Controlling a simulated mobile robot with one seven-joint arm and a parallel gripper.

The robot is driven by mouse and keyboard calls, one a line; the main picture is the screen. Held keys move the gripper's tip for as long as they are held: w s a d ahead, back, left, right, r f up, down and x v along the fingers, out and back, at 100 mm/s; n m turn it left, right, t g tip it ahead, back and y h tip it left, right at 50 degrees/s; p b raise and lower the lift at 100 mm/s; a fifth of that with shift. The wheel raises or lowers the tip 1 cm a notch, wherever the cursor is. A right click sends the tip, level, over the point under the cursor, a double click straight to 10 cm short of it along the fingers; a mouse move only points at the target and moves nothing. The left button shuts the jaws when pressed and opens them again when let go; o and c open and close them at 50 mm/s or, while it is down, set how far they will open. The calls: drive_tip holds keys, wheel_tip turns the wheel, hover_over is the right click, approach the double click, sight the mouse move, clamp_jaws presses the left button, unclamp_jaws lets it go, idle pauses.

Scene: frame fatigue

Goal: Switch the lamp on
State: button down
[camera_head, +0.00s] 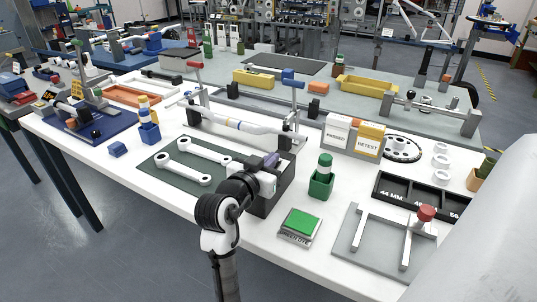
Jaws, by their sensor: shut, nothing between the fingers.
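I cannot clearly pick out a lamp in this view. A small box with a green square top (301,222) stands on the bench, right of and nearer than my gripper. The lettering on its front is too small to read surely. I cannot tell whether it is a switch or a lamp.
A green mat (160,172) with white link bars lies left of my gripper. A green holder (320,185) with a bottle, a black labelled tray (405,195) and a grey plate with a red-knobbed fixture (425,213) stand to the right. White bench is bare along the front.

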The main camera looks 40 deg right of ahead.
drive_tip(key=shift+p, duration=0.35)
drive_tip(key=shift+d+r+g+p, duration=0.1)
drive_tip(key=shift+g+p, duration=0.2)
drive_tip(key=shift+p, duration=0.3)
drive_tip(key=shift+f+y, duration=0.3)
drive_tip(key=shift+f, duration=0.05)
drive_tip(key=shift+w+r, duration=0.1)
drive_tip(key=shift+d+r+p, duration=0.1)
drive_tip(key=shift+r+p, duration=0.25)
drive_tip(key=r+p, duration=0.3)
drive_tip(key=r, duration=0.1)
drive_tip(key=shift+d, duration=0.25)
drive_tip(key=r+b+v, duration=0.1)
drive_tip(key=b+v, duration=0.1)
drive_tip(key=v, duration=0.7)
drive_tip(key=shift+a+r, duration=0.15)
drive_tip(key=shift+a, duration=0.1)
